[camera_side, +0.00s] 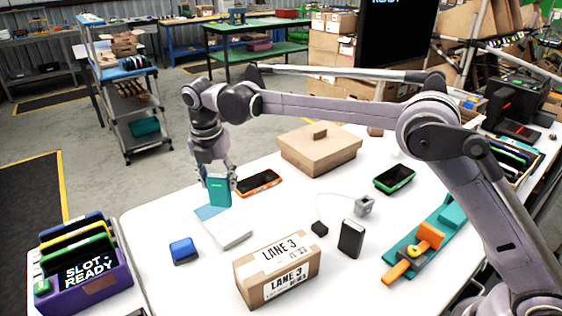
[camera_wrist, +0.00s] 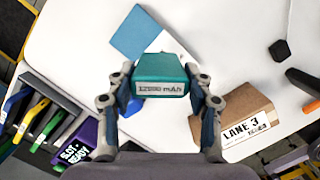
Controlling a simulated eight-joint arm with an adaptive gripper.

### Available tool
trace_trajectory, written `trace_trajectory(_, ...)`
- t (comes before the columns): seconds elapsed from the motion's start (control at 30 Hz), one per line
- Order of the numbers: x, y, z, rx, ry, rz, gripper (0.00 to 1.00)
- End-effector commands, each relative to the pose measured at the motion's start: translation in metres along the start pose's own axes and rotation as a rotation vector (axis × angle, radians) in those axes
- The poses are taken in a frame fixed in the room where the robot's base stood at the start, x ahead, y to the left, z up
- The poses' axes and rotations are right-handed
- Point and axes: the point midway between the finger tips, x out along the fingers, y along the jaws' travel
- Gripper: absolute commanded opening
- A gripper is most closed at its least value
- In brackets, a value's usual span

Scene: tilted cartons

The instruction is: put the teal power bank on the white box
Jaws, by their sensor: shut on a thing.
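My gripper (camera_side: 218,181) is shut on the teal power bank (camera_side: 219,193), holding it upright between its fingers. In the wrist view, the power bank (camera_wrist: 162,70) sits between the two fingers with its "12000 mAh" label facing the camera. The white box (camera_side: 230,232) lies flat on the table, below and slightly right of the power bank in the side view. A light-blue part (camera_side: 209,212) is at its far left end; a light-blue surface (camera_wrist: 139,34) also shows beyond the power bank in the wrist view. The power bank looks raised above the table, but the exact gap is unclear.
A LANE 3 carton (camera_side: 276,273) stands in front, to the right. A blue item (camera_side: 184,250) lies left of the white box. An orange-edged phone-like item (camera_side: 259,183) lies behind. A purple SLOT READY rack (camera_side: 92,277) stands at far left.

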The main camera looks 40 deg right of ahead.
Motion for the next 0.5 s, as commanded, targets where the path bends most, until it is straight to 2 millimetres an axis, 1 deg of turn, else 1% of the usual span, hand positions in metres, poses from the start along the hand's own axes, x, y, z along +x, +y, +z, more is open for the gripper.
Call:
trace_trajectory(0.03,0.002,0.004,-0.003,-0.001,0.000,0.000,0.14)
trace_trajectory(0.17,0.007,0.007,-0.007,0.000,-0.001,-0.001,0.14)
trace_trajectory(0.4,0.037,0.007,-0.011,0.000,-0.001,0.000,0.14)
trace_trajectory(0.5,0.044,0.007,-0.012,0.000,-0.001,0.000,0.14)
